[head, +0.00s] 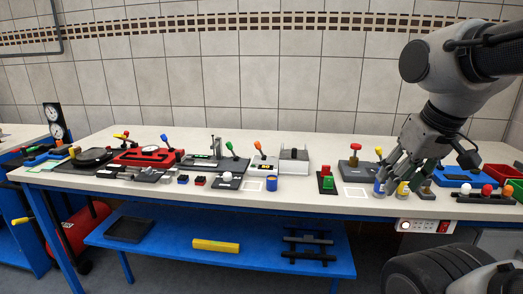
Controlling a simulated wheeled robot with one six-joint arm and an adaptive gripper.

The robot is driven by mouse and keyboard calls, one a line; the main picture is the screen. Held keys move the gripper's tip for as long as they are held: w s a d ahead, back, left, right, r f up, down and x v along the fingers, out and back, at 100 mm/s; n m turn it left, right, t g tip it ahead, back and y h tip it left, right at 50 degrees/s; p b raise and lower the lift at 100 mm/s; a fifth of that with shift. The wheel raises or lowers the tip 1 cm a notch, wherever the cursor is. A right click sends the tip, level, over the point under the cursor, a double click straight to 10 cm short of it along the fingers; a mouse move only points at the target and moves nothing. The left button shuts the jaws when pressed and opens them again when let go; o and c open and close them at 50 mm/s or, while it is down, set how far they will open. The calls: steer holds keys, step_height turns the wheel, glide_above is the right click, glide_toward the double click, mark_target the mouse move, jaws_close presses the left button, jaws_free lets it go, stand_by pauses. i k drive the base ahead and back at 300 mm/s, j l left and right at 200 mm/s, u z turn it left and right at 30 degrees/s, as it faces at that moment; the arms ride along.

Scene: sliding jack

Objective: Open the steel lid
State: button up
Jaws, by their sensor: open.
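A pale grey, steel-looking box (293,163) with a dark raised piece on top stands towards the back of the bench, right of the middle. It may be the one with the steel lid; its top looks closed, but it is too small to be certain. My gripper (388,178) is open at the right, pointing down and left, low over the bench. It is well to the right of the box and apart from it. It is close to a small blue jar (380,189) and a yellow jar (402,189); I cannot tell whether it touches them. My fingers partly hide that spot.
A red and green switch block (327,181) and a dark box with a red knob (356,167) stand between the grey box and my gripper. Several levers crowd the left. Red, white and orange knobs (486,192) and a blue tray (456,179) are at the right.

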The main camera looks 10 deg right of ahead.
mark_target(293, 155)
steer(key=i+j+z, duration=0.2)
steer(key=i+j, duration=0.2)
steer(key=i+j+z, duration=0.2)
steer(key=i+j, duration=0.15)
steer(key=j, duration=0.15)
steer(key=i+j+z, duration=0.2)
steer(key=j, duration=0.3)
steer(key=i, duration=0.1)
